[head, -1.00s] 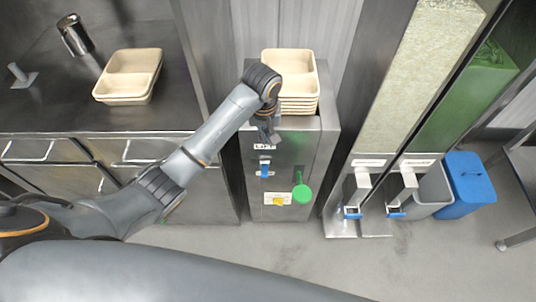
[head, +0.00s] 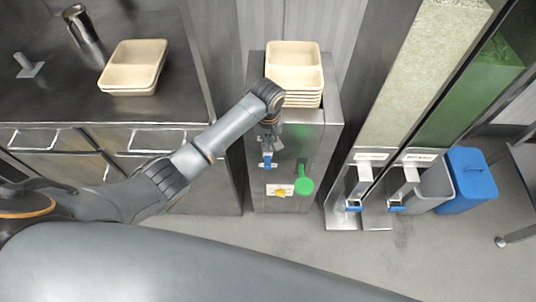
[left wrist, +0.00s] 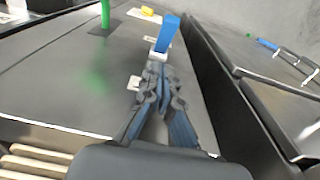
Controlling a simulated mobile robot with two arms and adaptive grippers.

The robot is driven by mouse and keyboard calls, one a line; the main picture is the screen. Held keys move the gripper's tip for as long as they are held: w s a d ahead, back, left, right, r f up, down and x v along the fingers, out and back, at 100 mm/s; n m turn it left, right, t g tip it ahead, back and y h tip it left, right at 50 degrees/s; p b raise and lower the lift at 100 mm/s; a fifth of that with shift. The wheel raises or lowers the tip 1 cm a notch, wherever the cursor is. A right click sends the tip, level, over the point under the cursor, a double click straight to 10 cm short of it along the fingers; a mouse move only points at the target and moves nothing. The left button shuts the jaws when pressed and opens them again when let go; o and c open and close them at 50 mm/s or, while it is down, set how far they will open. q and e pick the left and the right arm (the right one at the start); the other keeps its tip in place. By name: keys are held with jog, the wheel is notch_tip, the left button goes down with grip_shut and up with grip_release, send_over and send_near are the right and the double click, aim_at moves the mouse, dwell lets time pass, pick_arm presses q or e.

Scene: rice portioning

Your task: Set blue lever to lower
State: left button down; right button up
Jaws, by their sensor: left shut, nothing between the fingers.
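The blue lever (head: 267,160) is on the front of the metal dispenser cabinet (head: 312,150), left of a green round-ended lever (head: 303,185). In the left wrist view the blue lever (left wrist: 166,36) sticks out from a white mount just beyond the fingertips. My left gripper (head: 270,140) is shut and empty, right above the blue lever in the head view. In the left wrist view its closed fingertips (left wrist: 158,70) are at or very near the lever's base; I cannot tell if they touch. My right gripper is not in view.
A stack of beige trays (head: 294,70) stands on the cabinet. More trays (head: 134,66) and a metal cup (head: 80,24) are on the left counter. Two dispensers with blue-tipped levers (head: 354,206) stand right, beside a blue bin (head: 470,180).

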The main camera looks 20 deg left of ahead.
pick_arm(q)
send_over(268, 161)
jog(key=f, duration=0.4)
jog(key=shift+w+f+p, duration=0.1)
jog(key=shift+w+p, duration=0.2)
jog(key=shift+p, duration=0.05)
jog(key=shift+s+f, duration=0.4)
jog(key=shift+f, duration=0.3)
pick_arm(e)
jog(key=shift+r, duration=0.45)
pick_arm(q)
jog(key=shift+s, duration=0.1)
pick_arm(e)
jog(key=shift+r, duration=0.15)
